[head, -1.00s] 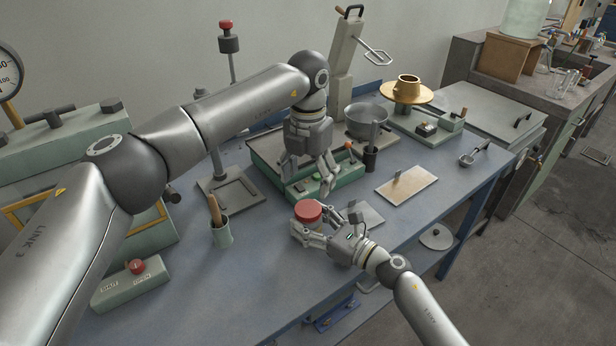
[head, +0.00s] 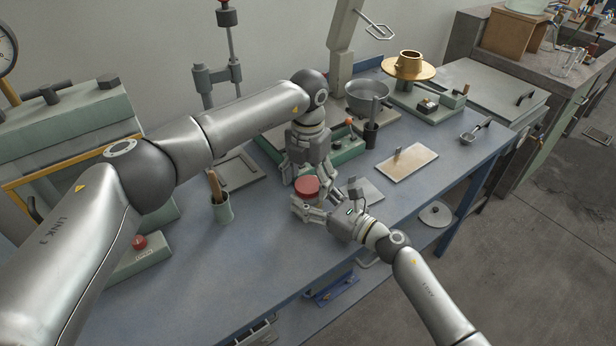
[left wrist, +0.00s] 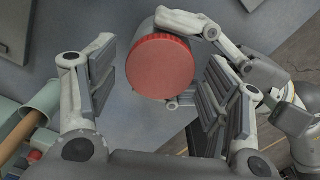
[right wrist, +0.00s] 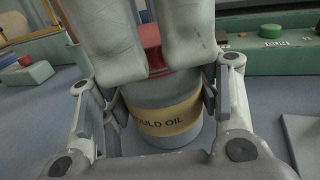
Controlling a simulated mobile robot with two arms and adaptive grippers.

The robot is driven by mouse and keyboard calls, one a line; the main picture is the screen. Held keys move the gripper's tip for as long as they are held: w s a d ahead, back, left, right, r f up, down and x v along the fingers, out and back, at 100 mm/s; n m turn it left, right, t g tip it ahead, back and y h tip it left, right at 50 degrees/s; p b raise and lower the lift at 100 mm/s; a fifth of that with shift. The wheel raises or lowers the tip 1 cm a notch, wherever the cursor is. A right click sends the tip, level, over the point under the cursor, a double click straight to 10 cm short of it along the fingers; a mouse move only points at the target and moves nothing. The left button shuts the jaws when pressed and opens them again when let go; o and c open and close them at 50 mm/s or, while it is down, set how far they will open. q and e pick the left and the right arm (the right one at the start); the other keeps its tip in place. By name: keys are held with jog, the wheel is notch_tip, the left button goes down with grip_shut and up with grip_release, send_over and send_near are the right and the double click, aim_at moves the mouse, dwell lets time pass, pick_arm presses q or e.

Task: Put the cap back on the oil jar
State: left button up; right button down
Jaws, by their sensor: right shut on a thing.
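The oil jar (right wrist: 165,112), a grey jar with a yellow label, stands upright on the bench. My right gripper (head: 309,204) is shut on its sides. The red cap (head: 307,186) rests on the jar's top; I cannot tell whether it is screwed tight. In the left wrist view the round cap (left wrist: 160,67) lies between the spread fingers of my left gripper (left wrist: 158,88), with a gap on both sides. My left gripper points down over the jar, open. In the right wrist view its fingers hide part of the cap (right wrist: 151,45).
A green cup (head: 222,209) with a wooden-handled tool stands to the left. A green control box (head: 348,150) is close behind the jar. A grey plate (head: 364,191) and a tan board (head: 408,163) lie to the right. The bench front is clear.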

pick_arm(q)
jog(key=c, duration=1)
pick_arm(e)
jog(key=shift+f, duration=0.1)
pick_arm(q)
jog(key=o, duration=1.2)
notch_tip(320, 180, up, 12)
pick_arm(e)
jog(key=shift+c, duration=1.9)
grip_release()
